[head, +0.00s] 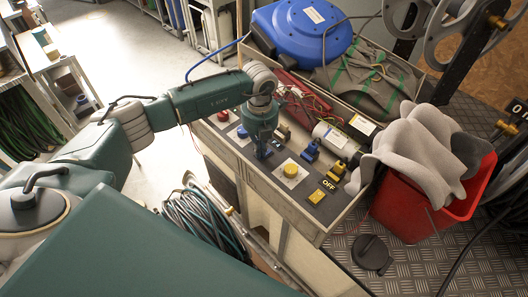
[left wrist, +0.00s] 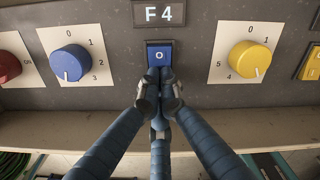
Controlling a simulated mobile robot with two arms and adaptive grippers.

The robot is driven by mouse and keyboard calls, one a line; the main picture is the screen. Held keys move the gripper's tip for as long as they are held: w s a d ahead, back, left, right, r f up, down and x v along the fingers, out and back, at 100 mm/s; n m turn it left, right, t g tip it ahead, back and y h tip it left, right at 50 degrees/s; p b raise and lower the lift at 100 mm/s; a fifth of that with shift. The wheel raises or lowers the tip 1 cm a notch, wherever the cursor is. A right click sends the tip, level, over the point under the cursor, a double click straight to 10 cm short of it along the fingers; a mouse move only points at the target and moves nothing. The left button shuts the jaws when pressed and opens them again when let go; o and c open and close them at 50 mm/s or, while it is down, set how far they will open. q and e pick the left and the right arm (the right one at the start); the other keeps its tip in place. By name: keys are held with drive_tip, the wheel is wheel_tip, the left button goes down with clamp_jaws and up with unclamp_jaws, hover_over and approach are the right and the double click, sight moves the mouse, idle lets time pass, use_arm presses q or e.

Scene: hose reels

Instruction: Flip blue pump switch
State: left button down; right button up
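The blue switch (left wrist: 160,55), a square rocker marked "O", sits on the grey panel under an "F 4" label in the left wrist view. My left gripper (left wrist: 160,84) is just below it, its fingertips drawn close together at the switch's lower edge. Whether they touch it I cannot tell. Nothing is seen held. In the head view my left gripper (head: 263,150) points down at the control panel and hides the switch. My right gripper is not in view.
A blue knob (left wrist: 70,62) is left of the switch and a yellow knob (left wrist: 250,59) right of it. A red knob (left wrist: 8,66) is farther left. Behind the panel lie a grey cylinder (head: 335,138) and wires. A red bin (head: 440,205) with grey cloth stands right.

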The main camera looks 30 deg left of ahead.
use_arm(q)
drive_tip(key=shift+r, duration=0.1)
drive_tip(key=shift+r+p, duration=2.4)
drive_tip(key=shift+r, duration=1)
